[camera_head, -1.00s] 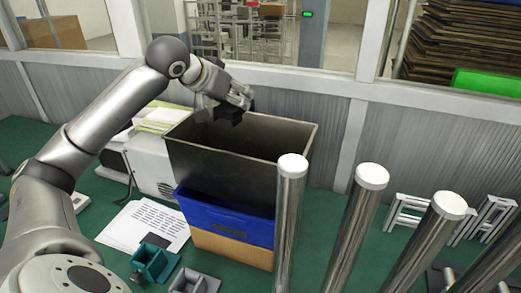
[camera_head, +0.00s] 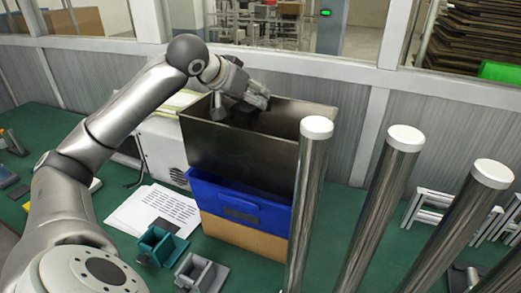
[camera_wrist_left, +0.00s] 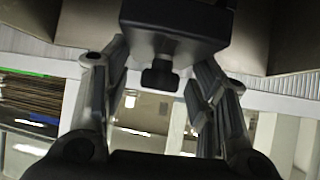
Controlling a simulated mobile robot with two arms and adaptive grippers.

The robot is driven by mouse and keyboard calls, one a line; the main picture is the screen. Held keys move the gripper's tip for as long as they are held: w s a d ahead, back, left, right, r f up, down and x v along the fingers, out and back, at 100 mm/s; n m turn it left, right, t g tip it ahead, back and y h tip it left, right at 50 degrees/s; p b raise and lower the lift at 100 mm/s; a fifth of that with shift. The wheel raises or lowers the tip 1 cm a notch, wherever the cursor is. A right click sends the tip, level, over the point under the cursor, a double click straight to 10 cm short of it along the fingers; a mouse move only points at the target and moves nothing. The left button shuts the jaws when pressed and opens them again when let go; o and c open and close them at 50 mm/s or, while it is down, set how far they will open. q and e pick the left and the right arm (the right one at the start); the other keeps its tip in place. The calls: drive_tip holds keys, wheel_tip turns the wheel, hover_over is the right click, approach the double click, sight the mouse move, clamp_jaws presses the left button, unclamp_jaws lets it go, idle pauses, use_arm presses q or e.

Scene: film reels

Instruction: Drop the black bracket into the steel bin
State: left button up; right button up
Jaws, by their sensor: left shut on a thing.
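In the head view the bracket is a small dark shape under the gripper, partly hidden. I cannot tell whether it is below the rim. Brownish-grey walls, probably the bin's, show at the top of the wrist view. My right gripper is not in view.
Tall chrome posts with white caps (camera_head: 317,127) stand at right. A white device (camera_head: 160,148), papers (camera_head: 155,210) and small teal (camera_head: 160,246) and grey (camera_head: 200,272) holders lie left.

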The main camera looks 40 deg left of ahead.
use_arm(q)
drive_tip(key=shift+r, duration=0.1)
drive_tip(key=o, duration=1.3)
drive_tip(key=shift+c, duration=0.2)
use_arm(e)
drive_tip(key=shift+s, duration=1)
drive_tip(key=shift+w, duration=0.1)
use_arm(q)
drive_tip(key=shift+s, duration=0.1)
drive_tip(key=v, duration=1.1)
drive_tip(key=shift+s+r, duration=0.25)
drive_tip(key=shift+r, duration=0.05)
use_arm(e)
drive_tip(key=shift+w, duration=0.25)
